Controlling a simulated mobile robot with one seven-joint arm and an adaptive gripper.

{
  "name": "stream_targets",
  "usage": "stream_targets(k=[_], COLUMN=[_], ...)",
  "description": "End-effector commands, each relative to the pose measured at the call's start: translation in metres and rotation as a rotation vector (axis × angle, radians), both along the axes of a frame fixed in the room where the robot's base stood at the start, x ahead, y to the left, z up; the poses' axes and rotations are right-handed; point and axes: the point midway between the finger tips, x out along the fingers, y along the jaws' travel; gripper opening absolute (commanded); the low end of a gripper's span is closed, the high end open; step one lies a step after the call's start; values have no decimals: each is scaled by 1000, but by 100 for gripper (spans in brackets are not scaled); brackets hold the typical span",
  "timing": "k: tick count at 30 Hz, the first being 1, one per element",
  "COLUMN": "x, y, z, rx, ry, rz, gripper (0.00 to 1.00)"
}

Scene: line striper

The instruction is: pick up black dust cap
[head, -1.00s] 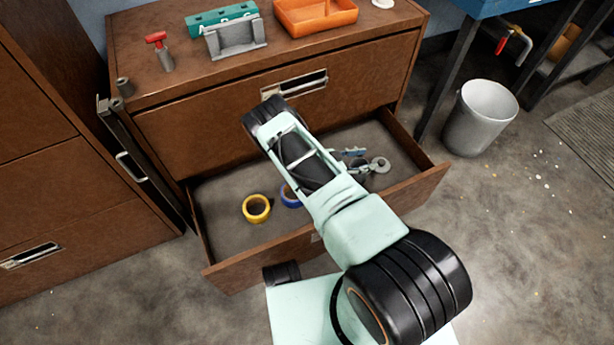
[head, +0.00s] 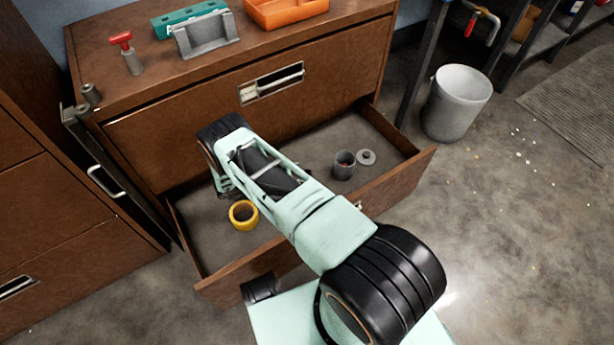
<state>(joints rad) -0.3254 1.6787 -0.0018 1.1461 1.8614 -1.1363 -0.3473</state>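I cannot make out a black dust cap for certain in the head view. Inside the open drawer (head: 190,228) stand a dark grey open cup (head: 344,166) with something small and reddish in it, and a flat grey round piece (head: 366,157) with a small raised centre. A yellow tape ring (head: 243,215) lies in the drawer's left part. My gripper (head: 228,190) hangs down over the drawer's left side, mostly hidden behind my own arm, just above and left of the yellow ring in the picture. Its fingertips do not show clearly, nor whether it holds anything.
The wooden cabinet top bears a red-handled grey tool (head: 126,52), a grey bracket (head: 206,38), a teal block (head: 190,18) and an orange tray (head: 288,10). A white bucket (head: 456,103) stands on the floor to the right. The drawer's right part is mostly clear.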

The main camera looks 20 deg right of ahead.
Motion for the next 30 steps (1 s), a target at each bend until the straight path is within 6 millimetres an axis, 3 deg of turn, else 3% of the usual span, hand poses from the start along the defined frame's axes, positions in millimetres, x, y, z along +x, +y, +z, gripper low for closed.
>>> stream_targets(k=[10, 17, 26, 30], x=[4, 5, 5, 5], y=[-39, -42, -42, -42], z=[-26, -26, -26, -26], rx=[-1, 0, 0, 0], ry=[0, 0, 0, 0], rz=[-1, 0, 0, 0], gripper=[44, 44, 14, 12])
